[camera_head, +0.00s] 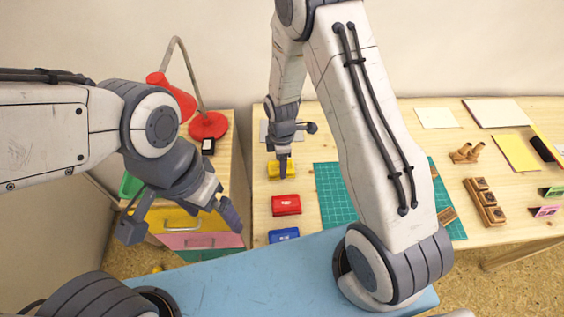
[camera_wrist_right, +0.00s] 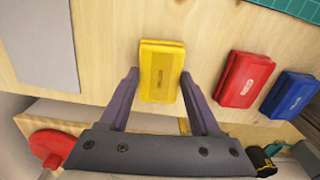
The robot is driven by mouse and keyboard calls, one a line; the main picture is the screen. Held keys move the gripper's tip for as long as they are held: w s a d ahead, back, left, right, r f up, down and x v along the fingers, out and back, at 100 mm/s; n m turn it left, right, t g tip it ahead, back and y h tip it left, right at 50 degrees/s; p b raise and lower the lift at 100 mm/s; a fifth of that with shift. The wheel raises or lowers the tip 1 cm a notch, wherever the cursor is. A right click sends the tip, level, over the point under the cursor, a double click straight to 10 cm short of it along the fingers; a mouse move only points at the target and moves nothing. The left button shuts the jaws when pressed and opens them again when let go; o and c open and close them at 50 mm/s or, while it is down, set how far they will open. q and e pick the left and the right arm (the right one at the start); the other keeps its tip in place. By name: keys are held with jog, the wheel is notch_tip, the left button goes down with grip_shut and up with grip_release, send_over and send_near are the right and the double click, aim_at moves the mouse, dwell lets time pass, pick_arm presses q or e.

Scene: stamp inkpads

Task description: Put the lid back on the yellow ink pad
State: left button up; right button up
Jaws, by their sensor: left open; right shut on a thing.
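The yellow ink pad (camera_head: 274,171) lies on the wooden table, behind the red one. In the right wrist view its yellow lid (camera_wrist_right: 162,70) is between the fingers of my right gripper (camera_wrist_right: 160,75), which is shut on its sides. The lid sits over the yellow base and looks roughly lined up with it; I cannot tell if it is fully seated. My right gripper (camera_head: 283,165) points down at the pad in the head view and hides part of it. My left gripper (camera_head: 229,213) is open and empty, in front of the drawers.
A red ink pad (camera_head: 286,205) and a blue ink pad (camera_head: 284,235) lie nearer, both closed. A green cutting mat (camera_head: 330,190) is to the right. A red lamp (camera_head: 208,126) stands at left. Wooden stamps (camera_head: 484,200) and papers (camera_head: 497,113) lie farther right.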

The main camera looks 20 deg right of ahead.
jog(key=o, duration=1.4)
jog(key=shift+r, duration=0.1)
jog(key=shift+r+p, duration=2.95)
jog(key=shift+r, duration=0.45)
grip_shut()
